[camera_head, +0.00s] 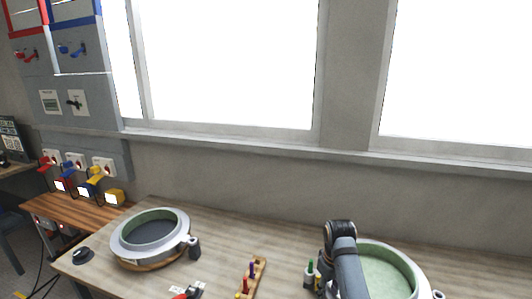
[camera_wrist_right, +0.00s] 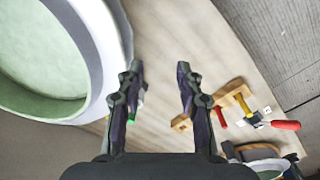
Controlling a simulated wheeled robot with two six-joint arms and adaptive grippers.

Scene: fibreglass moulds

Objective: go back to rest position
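My right arm (camera_head: 345,262) rises from the bottom edge in the head view, in front of the right mould. Its gripper is hidden or out of frame there. In the right wrist view my right gripper (camera_wrist_right: 160,68) has its two dark fingers spread apart, with nothing between them and the wooden table top behind. The round right mould, pale green inside with a white rim, fills the upper left of the wrist view (camera_wrist_right: 95,22) and is partly behind my arm in the head view (camera_head: 385,270). My left gripper is not in view.
A second round mould (camera_head: 150,238) stands on the table (camera_head: 222,228) at left. A wooden rack (camera_head: 262,264) with coloured handles stands between the moulds. Red-handled tools (camera_head: 185,293) lie at the front. Small bottles (camera_head: 310,272) stand beside my arm. Windows and wall are behind.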

